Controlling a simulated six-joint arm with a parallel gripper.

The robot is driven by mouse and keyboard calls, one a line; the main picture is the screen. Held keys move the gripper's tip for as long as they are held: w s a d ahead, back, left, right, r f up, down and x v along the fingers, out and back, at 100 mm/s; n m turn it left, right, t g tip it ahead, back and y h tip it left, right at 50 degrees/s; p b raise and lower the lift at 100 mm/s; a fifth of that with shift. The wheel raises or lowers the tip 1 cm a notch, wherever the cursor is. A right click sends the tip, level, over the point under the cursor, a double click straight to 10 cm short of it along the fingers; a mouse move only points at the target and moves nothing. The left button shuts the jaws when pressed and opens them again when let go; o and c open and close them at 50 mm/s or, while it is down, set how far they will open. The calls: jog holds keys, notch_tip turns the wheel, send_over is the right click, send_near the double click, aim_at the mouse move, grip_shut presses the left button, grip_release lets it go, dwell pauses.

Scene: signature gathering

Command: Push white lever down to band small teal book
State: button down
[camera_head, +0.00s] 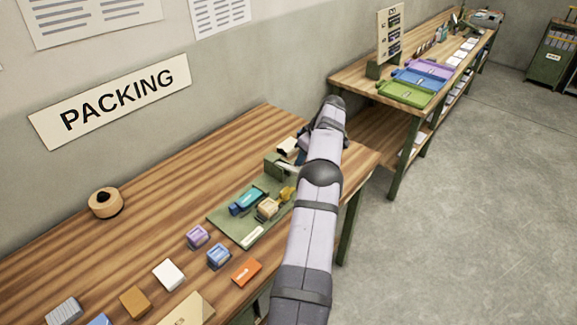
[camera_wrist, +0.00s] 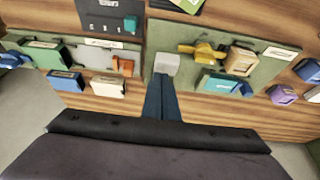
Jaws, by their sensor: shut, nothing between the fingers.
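The small teal book (camera_head: 246,202) lies on a green board (camera_head: 225,216), near a yellow piece (camera_head: 288,193) and a tan block (camera_head: 267,208). It also shows in the wrist view (camera_wrist: 222,83), right of my gripper. The white lever (camera_head: 287,168) juts from a green post at the board's far end. Its pale block-like end (camera_wrist: 167,64) is just ahead of my fingertips in the wrist view. My gripper (camera_wrist: 162,78) is shut and empty, fingers together; I cannot tell whether they touch the lever. In the head view my arm mostly hides the gripper.
Purple (camera_head: 197,236) and blue (camera_head: 218,256) blocks stand just left of the board. A second green board (camera_wrist: 75,52) with several books lies left of my gripper in the wrist view. A tape roll (camera_head: 105,203) sits near the wall.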

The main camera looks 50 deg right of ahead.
jog(key=shift+f+b, duration=1.8)
jog(key=shift+f, duration=1.3)
jog(key=shift+r, duration=0.15)
dwell(0.7)
jog(key=shift+r+p, duration=3.6)
jog(key=shift+r, duration=0.9)
jog(key=w+a+r+g+b, duration=0.15)
jog(key=w+a, duration=0.25)
jog(key=a, duration=0.4)
jog(key=w+a+r+p, duration=0.1)
jog(key=w+a+r, duration=0.15)
jog(key=a, duration=0.55)
jog(key=s+a+g+y+b, duration=0.1)
jog(key=a, duration=1.6)
jog(key=s+a+f+g, duration=0.1)
jog(key=s+a+f, duration=0.1)
jog(key=s+a, duration=0.7)
jog(key=s+a+f+g+h+b, duration=0.1)
jog(key=s+a+f, duration=0.1)
jog(key=s+a, duration=0.8)
jog(key=s, duration=0.3)
jog(key=shift+a, duration=0.15)
